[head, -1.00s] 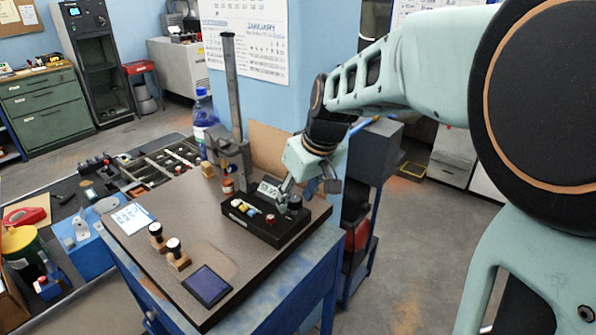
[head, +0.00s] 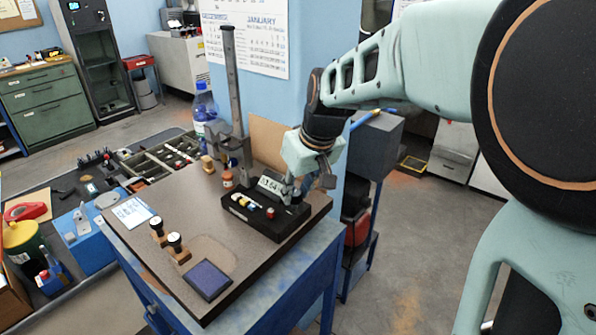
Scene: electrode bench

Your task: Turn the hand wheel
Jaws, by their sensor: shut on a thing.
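My gripper (head: 289,190) reaches down over the right back part of a black holder block (head: 262,223) on the bench top. It is shut on a small pale plate with dark digits (head: 269,184), which stands tilted at the fingertips, just over the block. I cannot tell if the plate touches the block. Small coloured pieces, including a red one (head: 270,212), sit in the block. I cannot make out a hand wheel; the gripper and arm cover part of this area.
A grey upright post (head: 233,90) stands behind the block, beside a blue bottle (head: 203,108). Two wooden-handled stamps (head: 176,247) and a dark blue pad (head: 207,279) lie in front on the brown board (head: 140,242). The board's front left is partly clear.

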